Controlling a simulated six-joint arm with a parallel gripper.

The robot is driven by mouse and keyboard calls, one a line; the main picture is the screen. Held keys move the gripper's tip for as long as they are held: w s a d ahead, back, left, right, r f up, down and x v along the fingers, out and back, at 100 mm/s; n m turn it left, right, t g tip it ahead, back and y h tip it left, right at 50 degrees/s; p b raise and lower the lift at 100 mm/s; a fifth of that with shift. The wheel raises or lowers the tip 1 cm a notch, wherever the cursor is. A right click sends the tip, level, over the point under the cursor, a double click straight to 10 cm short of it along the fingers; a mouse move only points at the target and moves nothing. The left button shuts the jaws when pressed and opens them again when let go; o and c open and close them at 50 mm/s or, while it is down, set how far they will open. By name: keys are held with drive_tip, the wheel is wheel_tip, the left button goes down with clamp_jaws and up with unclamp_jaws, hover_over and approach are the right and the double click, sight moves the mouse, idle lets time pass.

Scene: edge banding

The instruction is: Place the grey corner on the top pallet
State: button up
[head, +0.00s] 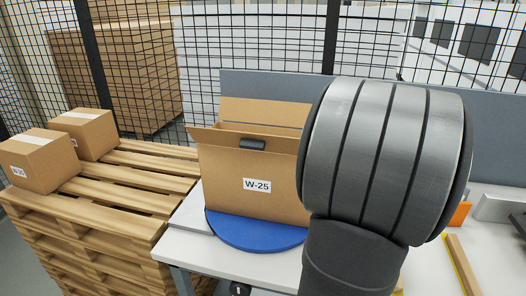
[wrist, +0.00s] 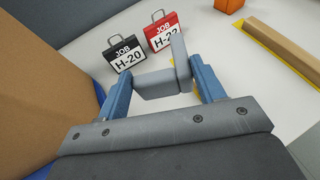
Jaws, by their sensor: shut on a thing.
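In the wrist view my gripper (wrist: 165,85) has its two blue fingers shut on the grey corner (wrist: 158,84), an L-shaped piece with one arm lying across between the fingers and the other rising at the right. It is held above the white table, beside a cardboard wall. In the head view my arm hides the gripper and the corner. The top pallet (head: 140,178) is the uppermost wooden pallet of a stack at the left. Two closed cardboard boxes (head: 42,160) (head: 88,133) stand on its left and back part.
An open cardboard box marked W-25 (head: 240,190) stands on a blue turntable (head: 245,233) between the pallet and my arm. A black H-20 tag (wrist: 125,55) and a red H-22 tag (wrist: 163,33) lie on the table. An orange block (wrist: 228,5) and wooden strip (wrist: 275,40) are at the right.

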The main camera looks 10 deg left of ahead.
drive_tip(key=s+a+r+n+g+y, duration=0.1)
drive_tip(key=s+a+r+n+y, duration=0.25)
drive_tip(key=a, duration=1.35)
drive_tip(key=s+a+r+n+y, duration=0.1)
drive_tip(key=a+r+n+y, duration=0.35)
drive_tip(key=a, duration=1.35)
drive_tip(key=s+a+r+n+g+y, duration=0.15)
drive_tip(key=a+n+y, duration=0.35)
drive_tip(key=a, duration=1.2)
drive_tip(key=w+a+f, duration=0.2)
drive_tip(key=w+a, duration=0.2)
drive_tip(key=a, duration=0.3)
drive_tip(key=w+a+f, duration=0.1)
drive_tip(key=w+a, duration=0.3)
drive_tip(key=a, duration=0.3)
drive_tip(key=w+a+f+y, duration=0.1)
drive_tip(key=w+a+f, duration=0.2)
drive_tip(key=a+f, duration=0.35)
drive_tip(key=w+a+f, duration=0.2)
drive_tip(key=a+f, duration=0.2)
drive_tip(key=a, duration=0.5)
drive_tip(key=shift+g, duration=0.25)
drive_tip(key=shift+a+f, duration=0.15)
drive_tip(key=shift+f, duration=3.3)
drive_tip(key=shift+f, duration=0.1)
drive_tip(key=o, duration=1)
